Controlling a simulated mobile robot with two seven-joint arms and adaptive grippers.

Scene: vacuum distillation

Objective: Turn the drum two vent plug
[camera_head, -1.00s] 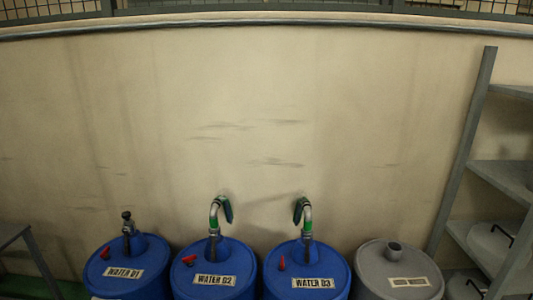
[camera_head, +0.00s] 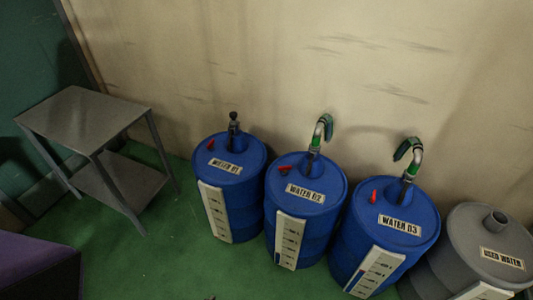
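The drum labelled WATER 02 (camera_head: 297,223) is blue and stands upright between two other blue drums. Its red vent plug (camera_head: 284,170) sits on the left part of its lid. A metal spout with a green band (camera_head: 318,137) rises from the back of that lid. The WATER 01 drum (camera_head: 230,190) stands on the left with a red plug (camera_head: 211,145) and a dark pump fitting. The WATER 03 drum (camera_head: 387,232) stands on the right with a red plug (camera_head: 373,196) and a curved spout. Neither of my grippers is in view.
A grey USED WATER drum (camera_head: 470,258) with an open neck stands at the far right. A grey two-level metal table (camera_head: 85,115) stands at the left. A purple object (camera_head: 38,268) fills the lower left corner. Green floor (camera_head: 150,255) is clear before the drums.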

